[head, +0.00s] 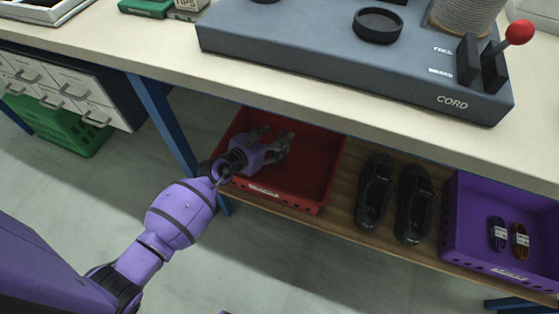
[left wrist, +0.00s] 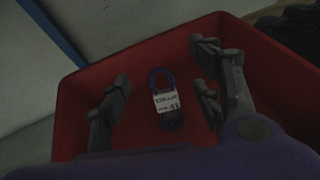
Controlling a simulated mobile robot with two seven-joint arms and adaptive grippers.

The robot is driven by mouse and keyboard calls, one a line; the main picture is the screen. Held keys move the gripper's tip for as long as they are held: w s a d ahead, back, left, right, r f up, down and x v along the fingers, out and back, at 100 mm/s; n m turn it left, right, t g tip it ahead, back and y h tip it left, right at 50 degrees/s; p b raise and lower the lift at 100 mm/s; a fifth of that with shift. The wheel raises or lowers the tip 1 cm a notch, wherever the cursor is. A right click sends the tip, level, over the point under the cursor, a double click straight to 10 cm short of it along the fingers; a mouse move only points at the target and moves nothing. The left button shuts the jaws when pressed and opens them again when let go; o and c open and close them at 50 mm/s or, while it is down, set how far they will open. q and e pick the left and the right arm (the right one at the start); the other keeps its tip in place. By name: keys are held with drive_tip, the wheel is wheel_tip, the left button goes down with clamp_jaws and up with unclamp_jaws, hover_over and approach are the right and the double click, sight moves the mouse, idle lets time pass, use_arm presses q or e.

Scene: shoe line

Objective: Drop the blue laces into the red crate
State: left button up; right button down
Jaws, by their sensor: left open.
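The red crate (head: 318,165) stands on the wooden lower shelf under the table. My left gripper (head: 273,138) reaches into it from the left. In the left wrist view the red crate (left wrist: 70,115) surrounds the open gripper (left wrist: 160,78). A bundle of blue laces (left wrist: 163,78) with a white label shows inside the crate, between the spread fingers and touching neither. Whether it rests on the crate floor is hard to tell in the dim view. In the head view the gripper hides these laces. My right gripper is not in view.
Black shoes (head: 375,190) stand right of the crate. A purple crate (head: 455,205) farther right holds a dark lace bundle (head: 498,234) and a brown one (head: 520,240). The table edge (head: 330,115) overhangs the shelf. A blue table leg (head: 160,115) stands left of the crate.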

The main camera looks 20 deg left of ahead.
use_arm(q)
drive_tip(key=shift+s, duration=0.1)
drive_tip(key=v, duration=1.2)
